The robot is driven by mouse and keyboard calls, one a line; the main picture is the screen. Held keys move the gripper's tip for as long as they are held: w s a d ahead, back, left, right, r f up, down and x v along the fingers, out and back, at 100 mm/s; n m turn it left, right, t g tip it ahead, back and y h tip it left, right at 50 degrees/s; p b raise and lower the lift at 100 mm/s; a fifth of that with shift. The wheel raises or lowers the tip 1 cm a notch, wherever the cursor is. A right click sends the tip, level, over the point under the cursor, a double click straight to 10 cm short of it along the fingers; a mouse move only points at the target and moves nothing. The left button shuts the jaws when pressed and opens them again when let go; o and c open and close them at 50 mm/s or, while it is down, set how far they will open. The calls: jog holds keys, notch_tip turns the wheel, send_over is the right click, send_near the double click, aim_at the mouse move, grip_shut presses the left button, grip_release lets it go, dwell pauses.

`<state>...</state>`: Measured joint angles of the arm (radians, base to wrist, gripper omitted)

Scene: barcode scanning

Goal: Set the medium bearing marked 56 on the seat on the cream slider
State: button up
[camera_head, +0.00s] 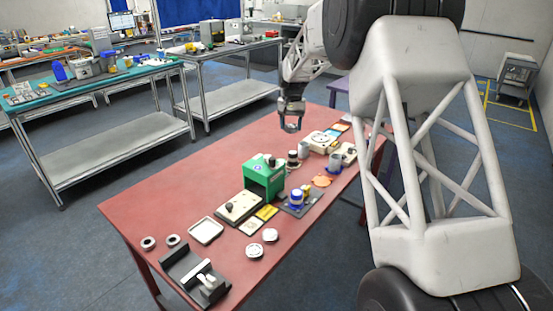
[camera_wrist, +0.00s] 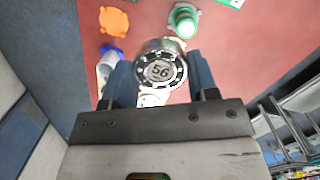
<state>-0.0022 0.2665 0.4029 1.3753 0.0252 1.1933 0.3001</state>
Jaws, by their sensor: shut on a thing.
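My gripper (camera_head: 291,126) hangs above the far part of the red table in the head view. In the wrist view its two blue fingers (camera_wrist: 162,72) are shut on a round metal bearing marked 56 (camera_wrist: 159,70), with the marked face toward the camera. A cream plate with a dark knob (camera_head: 232,213), which looks like the cream slider, lies left of the green housing (camera_head: 264,180). I cannot clearly make out its seat. My gripper is well apart from it.
Two dark rings (camera_head: 148,243) lie near a shallow cream tray (camera_head: 205,231). White round parts (camera_head: 254,251) and a black fixture (camera_head: 190,272) are near the front. A blue part (camera_head: 297,195) stands on a dark pad. An orange flange (camera_wrist: 114,20) lies below the gripper. The table's left side is clear.

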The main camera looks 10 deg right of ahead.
jog(key=w+a+f+m, duration=0.1)
jog(key=w+f+m, duration=0.4)
jog(key=w+m, duration=0.3)
jog(key=m+t+y, duration=0.1)
jog(key=m, duration=0.7)
send_near(277, 154)
jog(key=shift+s+a+r, duration=0.2)
jog(key=shift+s+r, duration=0.3)
jog(key=shift+s, duration=0.2)
jog(key=shift+s+a+r, duration=0.25)
jog(key=shift+s+r, duration=0.25)
jog(key=shift+s, duration=0.15)
jog(key=shift+s+a+r, duration=0.2)
jog(key=shift+s+r, duration=0.35)
jog(key=shift+s, duration=0.15)
jog(key=shift+f, duration=0.1)
jog(key=shift+f, duration=3)
jog(key=shift+f, duration=1.9)
jog(key=shift+f, duration=0.15)
jog(key=o, duration=1)
